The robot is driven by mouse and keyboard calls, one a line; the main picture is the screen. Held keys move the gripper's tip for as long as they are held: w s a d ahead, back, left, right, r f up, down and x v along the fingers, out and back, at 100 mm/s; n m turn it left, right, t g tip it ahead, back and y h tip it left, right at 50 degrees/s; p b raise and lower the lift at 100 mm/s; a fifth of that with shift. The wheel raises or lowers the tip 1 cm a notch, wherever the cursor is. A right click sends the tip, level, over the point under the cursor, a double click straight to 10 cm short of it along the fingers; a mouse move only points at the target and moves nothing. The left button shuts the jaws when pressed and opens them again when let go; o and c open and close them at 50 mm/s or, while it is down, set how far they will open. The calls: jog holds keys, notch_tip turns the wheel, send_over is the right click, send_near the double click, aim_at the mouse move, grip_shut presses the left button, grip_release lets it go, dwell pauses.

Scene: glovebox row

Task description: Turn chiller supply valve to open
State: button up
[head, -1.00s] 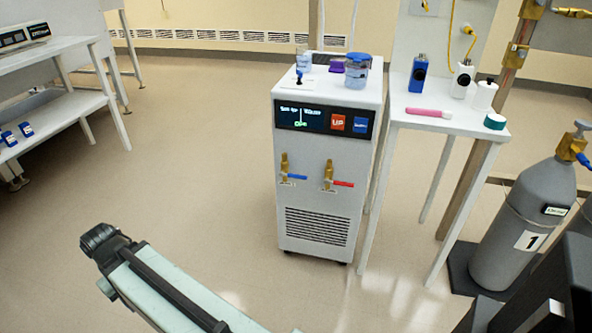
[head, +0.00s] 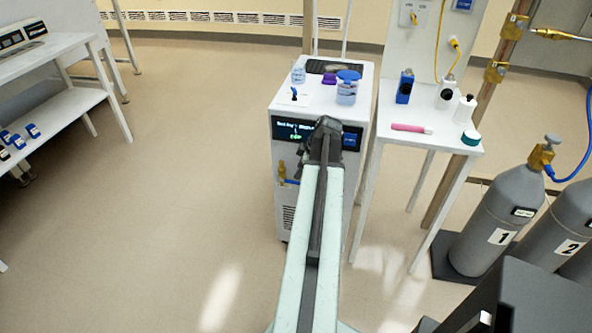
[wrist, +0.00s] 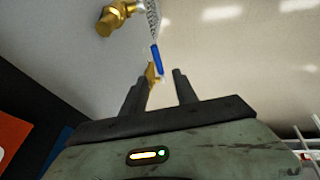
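The white chiller (head: 283,208) stands ahead in the head view, with a dark display (head: 290,130) on its front. Below the display is a brass valve (head: 281,171) with a blue lever (head: 292,181) pointing right; its right part is close to my arm. My arm covers the red-lever valve. In the wrist view my gripper (wrist: 158,76) is open, with two dark fingers apart and nothing held. A blue lever (wrist: 157,60) shows just beyond the fingertips, with brass beside the left finger. Another brass fitting (wrist: 119,15) is at upper left. Contact cannot be told.
Jars (head: 347,86) stand on the chiller top. A white side table (head: 440,137) with bottles and a pink marker (head: 411,128) stands close at right. Grey gas cylinders (head: 490,225) are further right. The floor left of the chiller is clear.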

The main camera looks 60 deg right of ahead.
aim_at(295, 182)
jog(key=b+x, duration=0.7)
jog(key=shift+s+d+f+b, duration=0.1)
jog(key=shift+d+f+b, duration=0.15)
jog(key=shift+f, duration=0.25)
jog(key=shift+r, duration=0.15)
jog(key=shift+c, duration=0.3)
grip_shut()
dwell(0.5)
